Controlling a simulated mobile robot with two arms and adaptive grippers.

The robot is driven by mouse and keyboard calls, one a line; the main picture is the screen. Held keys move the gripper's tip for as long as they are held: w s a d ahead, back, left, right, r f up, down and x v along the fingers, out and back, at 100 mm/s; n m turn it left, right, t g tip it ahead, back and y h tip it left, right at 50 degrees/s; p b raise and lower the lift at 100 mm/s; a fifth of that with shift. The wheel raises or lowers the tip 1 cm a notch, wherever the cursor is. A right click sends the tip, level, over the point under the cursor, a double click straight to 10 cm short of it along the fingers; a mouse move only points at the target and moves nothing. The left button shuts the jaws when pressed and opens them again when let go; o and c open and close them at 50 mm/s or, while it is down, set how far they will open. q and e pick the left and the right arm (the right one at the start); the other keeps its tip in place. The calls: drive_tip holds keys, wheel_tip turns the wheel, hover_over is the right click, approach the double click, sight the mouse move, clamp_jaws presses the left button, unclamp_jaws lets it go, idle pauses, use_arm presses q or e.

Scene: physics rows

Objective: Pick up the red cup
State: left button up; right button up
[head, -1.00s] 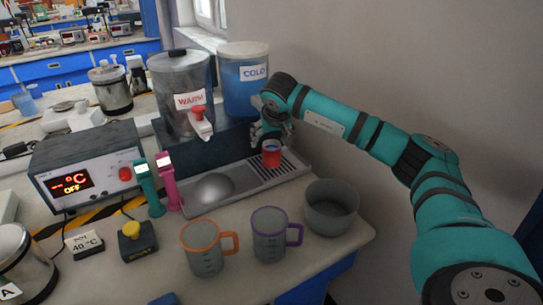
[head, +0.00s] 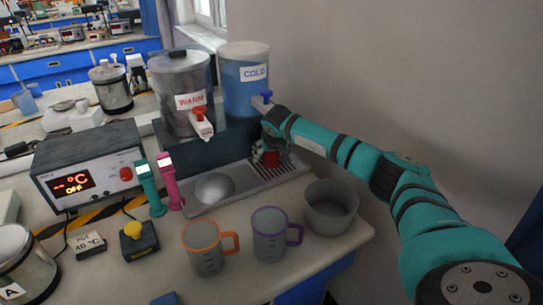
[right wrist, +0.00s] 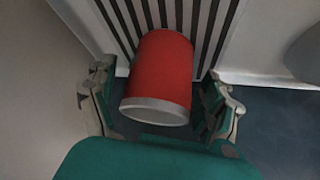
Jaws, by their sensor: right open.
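The red cup (head: 271,159) stands on the slatted drip tray (head: 241,184) below the COLD tank, partly hidden by my right gripper in the head view. In the right wrist view the red cup (right wrist: 161,75) shows its pale rim and red side between my fingers. My right gripper (right wrist: 160,108) is open, with one finger on each side of the cup and a visible gap at both sides. In the head view the right gripper (head: 268,148) is at the cup. My left gripper is not in view.
The WARM tank (head: 183,88) with a red tap and the COLD tank (head: 243,80) with a blue tap stand behind the tray. A grey bowl (head: 331,222), a purple-rimmed mug (head: 269,240) and an orange-rimmed mug (head: 203,255) stand in front. A wall is at the right.

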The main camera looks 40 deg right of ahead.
drive_tip(key=shift+r, duration=0.1)
drive_tip(key=c, duration=1.5)
drive_tip(key=shift+s+r, duration=0.1)
